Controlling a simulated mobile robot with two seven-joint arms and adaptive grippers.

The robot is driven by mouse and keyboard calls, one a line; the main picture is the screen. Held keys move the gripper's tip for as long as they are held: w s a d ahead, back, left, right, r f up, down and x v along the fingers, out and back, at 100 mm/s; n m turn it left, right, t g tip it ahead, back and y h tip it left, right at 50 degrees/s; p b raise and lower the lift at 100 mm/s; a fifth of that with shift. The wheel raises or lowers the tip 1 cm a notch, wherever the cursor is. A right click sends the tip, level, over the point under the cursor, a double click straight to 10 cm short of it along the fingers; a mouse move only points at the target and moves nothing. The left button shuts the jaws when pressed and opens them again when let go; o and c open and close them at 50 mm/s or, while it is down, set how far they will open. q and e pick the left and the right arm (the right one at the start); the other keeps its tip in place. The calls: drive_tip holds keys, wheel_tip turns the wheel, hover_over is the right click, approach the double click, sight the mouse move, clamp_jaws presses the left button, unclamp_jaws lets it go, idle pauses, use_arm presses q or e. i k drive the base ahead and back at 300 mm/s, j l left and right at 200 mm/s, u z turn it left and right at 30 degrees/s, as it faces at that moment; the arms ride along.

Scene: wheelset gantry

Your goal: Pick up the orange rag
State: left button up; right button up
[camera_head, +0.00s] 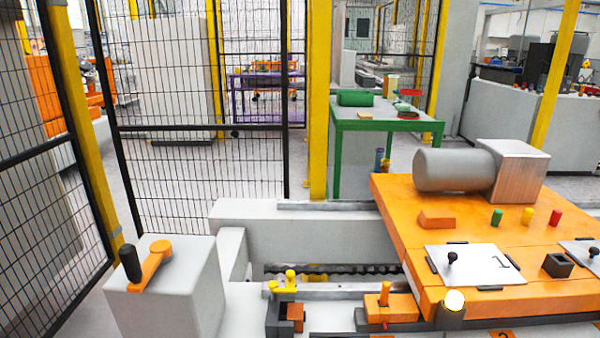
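No thing in the head view is plainly a rag. A small tan-orange piece (364,115) also lies on the green table (385,125) farther back, too small to make out. Neither of my grippers is in view.
A grey motor-like cylinder (455,170) stands at the orange table's back. White plates with black knobs (475,262) lie in front. A grey block (165,290) with an orange lever (152,264) stands front left. Mesh fencing (200,150) closes the left side.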

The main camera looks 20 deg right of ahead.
sight(429, 218)
drive_tip(key=z, duration=1.3)
